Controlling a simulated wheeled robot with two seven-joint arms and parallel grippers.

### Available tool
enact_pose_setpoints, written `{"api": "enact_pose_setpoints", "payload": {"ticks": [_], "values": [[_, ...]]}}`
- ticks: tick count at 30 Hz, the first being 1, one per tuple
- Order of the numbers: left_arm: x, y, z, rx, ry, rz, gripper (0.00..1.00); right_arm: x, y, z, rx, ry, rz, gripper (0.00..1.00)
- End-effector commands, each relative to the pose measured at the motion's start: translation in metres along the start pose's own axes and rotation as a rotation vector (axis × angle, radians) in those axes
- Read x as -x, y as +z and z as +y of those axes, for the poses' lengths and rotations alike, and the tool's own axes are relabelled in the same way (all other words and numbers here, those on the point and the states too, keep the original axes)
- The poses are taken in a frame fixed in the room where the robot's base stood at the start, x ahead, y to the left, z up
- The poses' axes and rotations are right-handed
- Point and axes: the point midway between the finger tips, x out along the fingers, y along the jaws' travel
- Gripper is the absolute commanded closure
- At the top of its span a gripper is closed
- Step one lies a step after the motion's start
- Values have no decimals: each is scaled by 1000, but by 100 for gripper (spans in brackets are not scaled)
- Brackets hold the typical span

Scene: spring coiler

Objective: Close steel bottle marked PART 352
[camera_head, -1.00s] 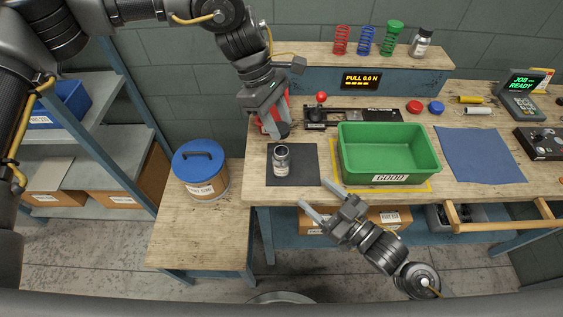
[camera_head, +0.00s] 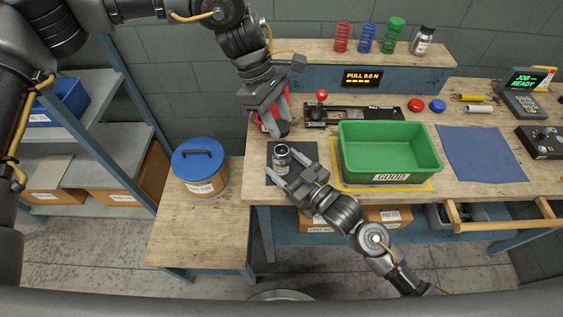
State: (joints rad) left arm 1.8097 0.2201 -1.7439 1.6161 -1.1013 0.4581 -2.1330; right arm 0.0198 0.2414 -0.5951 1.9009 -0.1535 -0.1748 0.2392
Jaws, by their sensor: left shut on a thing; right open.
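A small steel bottle (camera_head: 282,160) with a pale label stands upright on the dark mat (camera_head: 310,150) at the bench's left front; its top looks open and its marking is too small to read. My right gripper (camera_head: 284,165) is open at the bottle, one finger on each side of its lower part; I cannot tell whether they touch it. My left gripper (camera_head: 277,122) is above and behind the bottle, pointing down, shut on a small dark thing (camera_head: 284,128) that looks like a cap, partly hidden by the fingers.
A green bin (camera_head: 388,155) marked GOOD stands right of the mat. A red object (camera_head: 263,122) is partly hidden behind my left gripper. A pull tester (camera_head: 365,113) is behind the bin. A blue cloth (camera_head: 480,155) lies at right.

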Motion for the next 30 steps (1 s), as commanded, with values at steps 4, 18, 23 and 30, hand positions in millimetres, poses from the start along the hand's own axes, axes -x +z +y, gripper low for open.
{"api": "enact_pose_setpoints", "payload": {"ticks": [4,18,23,30], "values": [[0,0,0,0,0,0,84,-2,0,0,0,0,0,31],[0,0,0,0,0,0,84,-1,0,0,0,0,0,71],[0,0,0,0,0,0,84,-1,0,0,0,0,0,92],[-9,-3,0,1,-1,-4,84,-1,0,0,0,0,-1,97]]}}
